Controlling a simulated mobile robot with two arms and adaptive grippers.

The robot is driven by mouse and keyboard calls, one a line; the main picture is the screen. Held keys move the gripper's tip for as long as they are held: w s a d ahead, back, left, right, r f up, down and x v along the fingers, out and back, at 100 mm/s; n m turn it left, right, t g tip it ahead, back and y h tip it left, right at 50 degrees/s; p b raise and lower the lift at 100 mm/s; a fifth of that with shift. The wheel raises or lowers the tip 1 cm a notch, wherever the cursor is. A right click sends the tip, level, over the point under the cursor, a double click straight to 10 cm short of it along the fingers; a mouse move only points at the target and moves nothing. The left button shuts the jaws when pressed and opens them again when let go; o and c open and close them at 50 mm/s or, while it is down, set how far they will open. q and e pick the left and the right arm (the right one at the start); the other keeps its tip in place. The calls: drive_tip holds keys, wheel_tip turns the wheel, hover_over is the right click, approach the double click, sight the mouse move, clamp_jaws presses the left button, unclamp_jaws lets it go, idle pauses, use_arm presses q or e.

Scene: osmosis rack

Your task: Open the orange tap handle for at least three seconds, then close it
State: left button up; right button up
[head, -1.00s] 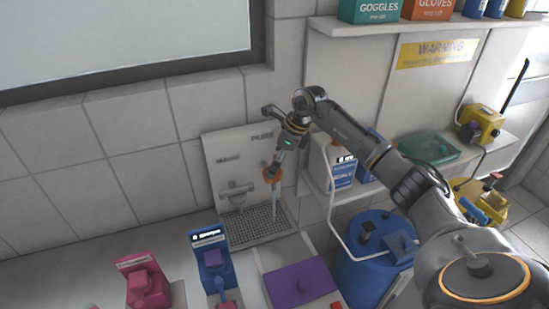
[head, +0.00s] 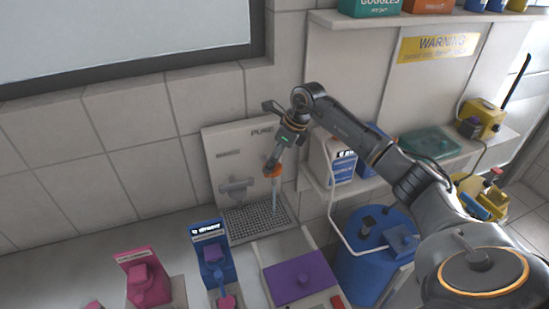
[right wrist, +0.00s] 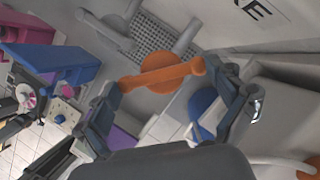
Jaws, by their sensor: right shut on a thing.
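The orange tap handle (head: 273,171) is on the tap at the right side of the white wall panel (head: 222,150). A pale blue stream (head: 275,197) runs down below it to the grey drain grid (head: 250,224). My right gripper (head: 280,157) reaches down to the handle from above. In the right wrist view, the orange handle (right wrist: 160,75) lies across between the two fingers of my right gripper (right wrist: 165,85), which is shut on it. The left finger is close against one end of the handle; exact contact at the other end is hard to tell. My left gripper is not in view.
A grey tap (head: 238,188) stands left of the orange one. Pink (head: 143,280) and blue (head: 211,262) devices and a purple block (head: 300,279) stand in front. A blue barrel (head: 370,255) and a shelf (head: 440,165) are at the right.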

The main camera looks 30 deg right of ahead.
drive_tip(key=m+h+b, duration=0.1)
drive_tip(key=m, duration=0.2)
drive_tip(key=m+t+h+b, duration=0.1)
drive_tip(key=m+b, duration=0.1)
drive_tip(key=m, duration=0.1)
drive_tip(key=shift+a, duration=0.1)
drive_tip(key=shift+a+m+h+b, duration=0.1)
drive_tip(key=shift+m+h+b, duration=0.55)
drive_tip(key=shift+m, duration=0.65)
drive_tip(key=shift+m+h+b, duration=0.35)
drive_tip(key=shift+m+b, duration=0.5)
drive_tip(key=shift+m, duration=0.45)
drive_tip(key=o, duration=0.8)
drive_tip(key=shift+r, duration=0.1)
drive_tip(key=shift+s+r, duration=0.1)
drive_tip(key=v, duration=1.1)
drive_tip(key=shift+a+r, duration=0.2)
drive_tip(key=shift+r, duration=0.25)
drive_tip(key=shift+f, duration=0.1)
